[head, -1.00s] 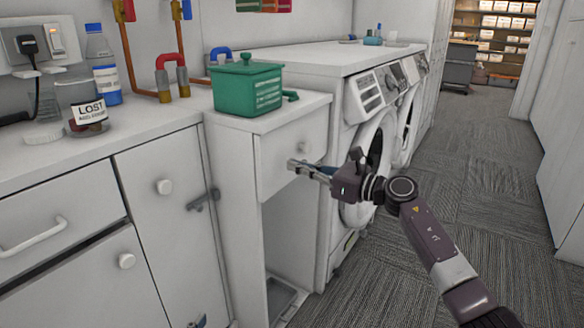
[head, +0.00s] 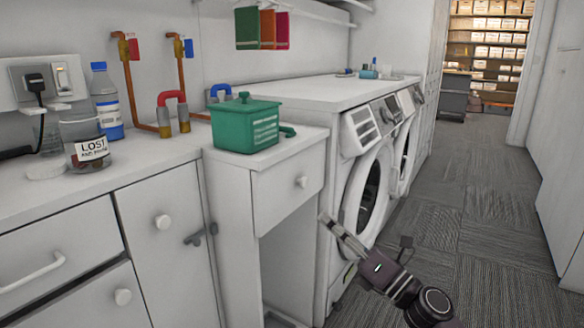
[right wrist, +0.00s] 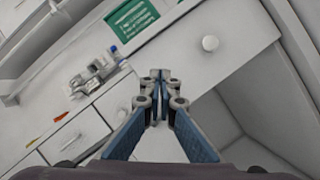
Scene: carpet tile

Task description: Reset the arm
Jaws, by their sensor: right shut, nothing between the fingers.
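My right gripper (head: 328,222) is in the lower right of the head view, in front of the small white cabinet and the first washing machine. Its fingers point up and to the left and are together with nothing between them. In the right wrist view the blue-sided fingers (right wrist: 158,78) meet at their tips, empty, with the cabinet's drawer front beyond. My right arm is mostly out of the bottom of the head view. My left gripper does not show in the head view.
A green lidded box (head: 247,124) stands on the small cabinet, whose drawer (head: 284,192) is shut above an open space. Washing machines (head: 362,190) stand to its right. A bottle (head: 106,105) and a labelled jar (head: 90,150) are on the left counter. The carpeted aisle (head: 480,190) at right is clear.

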